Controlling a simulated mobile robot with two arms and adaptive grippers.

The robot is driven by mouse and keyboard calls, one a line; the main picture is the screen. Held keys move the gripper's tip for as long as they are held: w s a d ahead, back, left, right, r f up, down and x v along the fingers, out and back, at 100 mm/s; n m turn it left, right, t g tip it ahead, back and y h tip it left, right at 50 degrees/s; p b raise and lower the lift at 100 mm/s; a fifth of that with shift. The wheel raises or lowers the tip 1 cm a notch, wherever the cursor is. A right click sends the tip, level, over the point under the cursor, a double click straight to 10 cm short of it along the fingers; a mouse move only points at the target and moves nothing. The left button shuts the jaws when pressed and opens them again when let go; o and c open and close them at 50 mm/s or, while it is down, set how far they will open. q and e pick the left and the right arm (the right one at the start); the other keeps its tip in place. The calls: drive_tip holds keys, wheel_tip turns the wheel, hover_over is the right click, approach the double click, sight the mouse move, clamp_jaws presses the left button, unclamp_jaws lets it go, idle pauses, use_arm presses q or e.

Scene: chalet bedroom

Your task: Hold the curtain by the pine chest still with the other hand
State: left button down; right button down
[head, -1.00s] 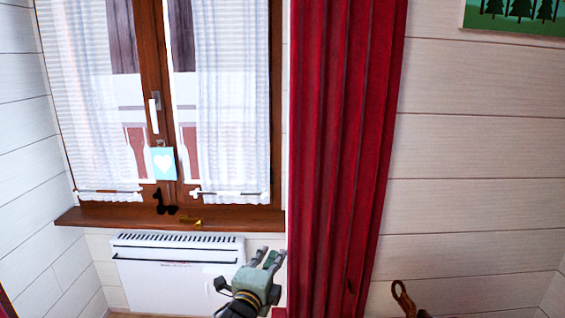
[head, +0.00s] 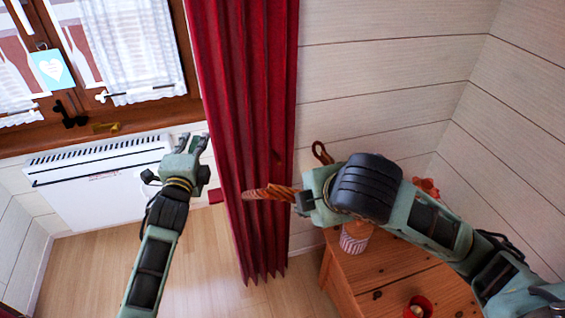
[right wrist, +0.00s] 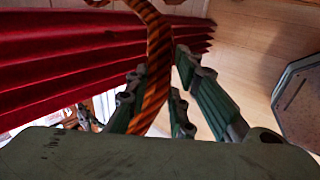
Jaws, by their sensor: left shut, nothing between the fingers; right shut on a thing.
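The red curtain (head: 245,100) hangs in long folds beside the window, left of the pine chest (head: 345,282). In the right wrist view the curtain (right wrist: 70,50) fills the left side. My left gripper (head: 194,140) is just left of the curtain's left edge, shut with nothing held; I see no clear contact. My right gripper (head: 290,195) is at the curtain's right edge, shut on a twisted orange-brown rope (head: 266,192). The rope (right wrist: 156,75) runs between its fingers in the right wrist view. Its far end in front of the curtain is loose-looking.
A brown hook or loop (head: 322,152) is on the wall behind my right gripper. A striped cup (head: 355,240) and a red holder (head: 418,306) stand on the chest. A white heater (head: 85,185) is under the windowsill. The floor below the heater is clear.

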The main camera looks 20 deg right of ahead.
drive_tip(key=w+f+m+t+h, duration=0.2)
drive_tip(key=w+f+m+h, duration=0.1)
drive_tip(key=f, duration=0.6)
drive_tip(key=w+f+m+t+h, duration=0.1)
drive_tip(key=w+f+m+h, duration=0.2)
drive_tip(key=f, duration=0.6)
drive_tip(key=w+a+f+n+t, duration=0.2)
drive_tip(key=a+f+t, duration=0.2)
drive_tip(key=a+t, duration=0.55)
drive_tip(key=w+a+f+g, duration=0.2)
drive_tip(key=w+g, duration=0.1)
drive_tip(key=w, duration=0.6)
drive_tip(key=shift+w+a, duration=0.2)
drive_tip(key=shift+w, duration=0.15)
